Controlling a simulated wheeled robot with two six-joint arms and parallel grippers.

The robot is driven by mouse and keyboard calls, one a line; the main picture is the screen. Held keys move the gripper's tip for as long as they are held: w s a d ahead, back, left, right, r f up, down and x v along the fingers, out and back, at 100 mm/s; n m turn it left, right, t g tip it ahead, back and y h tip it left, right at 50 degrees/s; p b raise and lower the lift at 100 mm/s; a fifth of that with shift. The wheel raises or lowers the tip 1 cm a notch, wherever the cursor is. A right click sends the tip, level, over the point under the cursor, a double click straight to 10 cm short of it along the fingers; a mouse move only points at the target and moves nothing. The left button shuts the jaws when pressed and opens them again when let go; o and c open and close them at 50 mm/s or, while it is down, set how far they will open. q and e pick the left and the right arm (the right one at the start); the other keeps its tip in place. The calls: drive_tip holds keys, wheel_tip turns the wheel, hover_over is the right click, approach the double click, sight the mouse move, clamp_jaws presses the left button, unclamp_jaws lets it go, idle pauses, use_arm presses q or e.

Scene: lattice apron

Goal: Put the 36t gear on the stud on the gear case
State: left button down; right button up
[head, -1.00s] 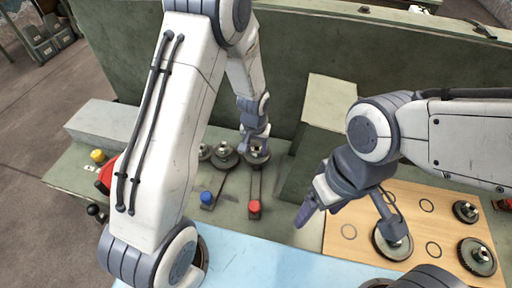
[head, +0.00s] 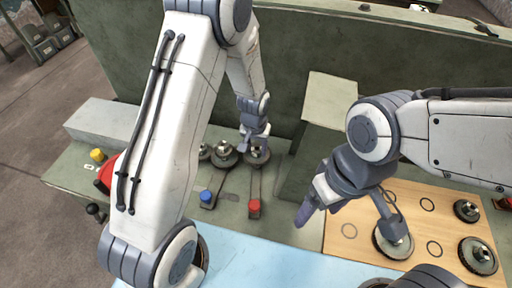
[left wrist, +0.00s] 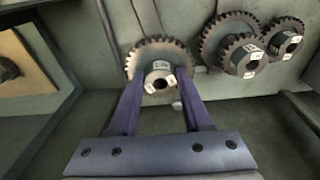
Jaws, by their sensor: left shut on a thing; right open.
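A dark toothed gear, seemingly the 36t gear (head: 258,156), is at the right end of a row of gears on the green gear case (head: 232,185). My left gripper (head: 254,146) is shut on its hub from above. In the left wrist view the gear (left wrist: 158,53) has its labelled hub between my fingertips (left wrist: 158,82); the label is too small to read. The stud is hidden, so I cannot tell whether the gear is seated. My right gripper (head: 345,208) is open above the left part of the wooden board.
Two meshed gears (left wrist: 238,45) stand beside the held gear. Levers with blue (head: 206,196) and red (head: 254,206) knobs lie in front. A green block (head: 325,105) stands right of the gear row. The wooden board (head: 345,248) holds several gears.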

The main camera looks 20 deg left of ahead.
use_arm(q)
drive_tip(key=shift+f, duration=0.3)
drive_tip(key=shift+f+b, duration=0.3)
drive_tip(key=shift+b, duration=0.15)
drive_tip(key=shift+c, duration=1.4)
unclamp_jaws()
drive_tip(key=shift+o, duration=1.4)
drive_tip(key=shift+r, duration=0.15)
wheel_tip(320, 180, up, 8)
drive_tip(key=p, duration=0.6)
drive_tip(key=shift+p, duration=0.4)
